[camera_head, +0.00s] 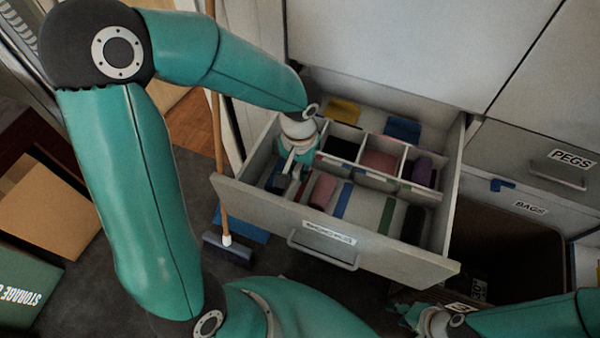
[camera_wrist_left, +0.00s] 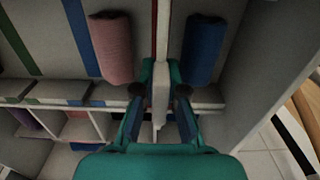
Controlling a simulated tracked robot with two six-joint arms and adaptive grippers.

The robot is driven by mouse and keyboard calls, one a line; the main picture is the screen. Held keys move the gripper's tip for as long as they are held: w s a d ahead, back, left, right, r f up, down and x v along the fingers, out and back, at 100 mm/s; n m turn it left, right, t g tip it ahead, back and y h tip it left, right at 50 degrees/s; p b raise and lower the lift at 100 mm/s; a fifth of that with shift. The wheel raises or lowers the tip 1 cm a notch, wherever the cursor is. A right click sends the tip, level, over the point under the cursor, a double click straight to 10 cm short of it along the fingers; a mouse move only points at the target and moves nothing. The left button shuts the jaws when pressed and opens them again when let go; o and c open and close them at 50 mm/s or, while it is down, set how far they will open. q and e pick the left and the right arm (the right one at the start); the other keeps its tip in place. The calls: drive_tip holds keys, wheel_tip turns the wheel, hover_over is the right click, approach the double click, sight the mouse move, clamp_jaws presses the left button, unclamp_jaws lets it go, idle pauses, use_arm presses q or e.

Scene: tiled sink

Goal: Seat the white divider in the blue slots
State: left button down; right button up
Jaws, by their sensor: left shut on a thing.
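My left gripper (camera_head: 290,172) is inside the open drawer, at its left end. In the left wrist view, the gripper (camera_wrist_left: 160,100) is shut on the white divider (camera_wrist_left: 162,38), which stands on edge between a pink roll (camera_wrist_left: 110,48) and a blue roll (camera_wrist_left: 205,48). The divider is right beside a red strip (camera_wrist_left: 154,22). I cannot tell if its lower edge touches the floor. A blue strip (camera_head: 343,200) marks the drawer floor right of the pink roll; it also shows in the wrist view (camera_wrist_left: 80,36). My right gripper (camera_head: 412,314) is low at right, its fingers unclear.
A green strip (camera_head: 386,216) and a dark roll (camera_head: 412,224) lie further right. Behind are white compartments (camera_head: 360,163) with rolls. The drawer front (camera_head: 250,205) and side walls enclose the space. A broom (camera_head: 221,150) leans left of the drawer.

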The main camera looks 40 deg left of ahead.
use_arm(q)
wheel_tip(320, 180, up, 18)
drive_tip(key=n+p, duration=0.1)
drive_tip(key=p, duration=0.2)
drive_tip(key=w+d+f+b, duration=0.2)
drive_tip(key=w+d+b, duration=0.1)
drive_tip(key=d, duration=0.8)
drive_tip(key=shift+m, duration=0.4)
drive_tip(key=shift+s+a+f+b, duration=0.1)
drive_tip(key=shift+f+b, duration=0.85)
drive_tip(key=shift+f, duration=3.75)
drive_tip(key=shift+s+a+f+b, duration=0.1)
drive_tip(key=shift+f+b, duration=0.8)
drive_tip(key=shift+f, duration=3.75)
drive_tip(key=shift+f, duration=0.15)
drive_tip(key=c, duration=1.2)
unclamp_jaws()
drive_tip(key=shift+c, duration=0.2)
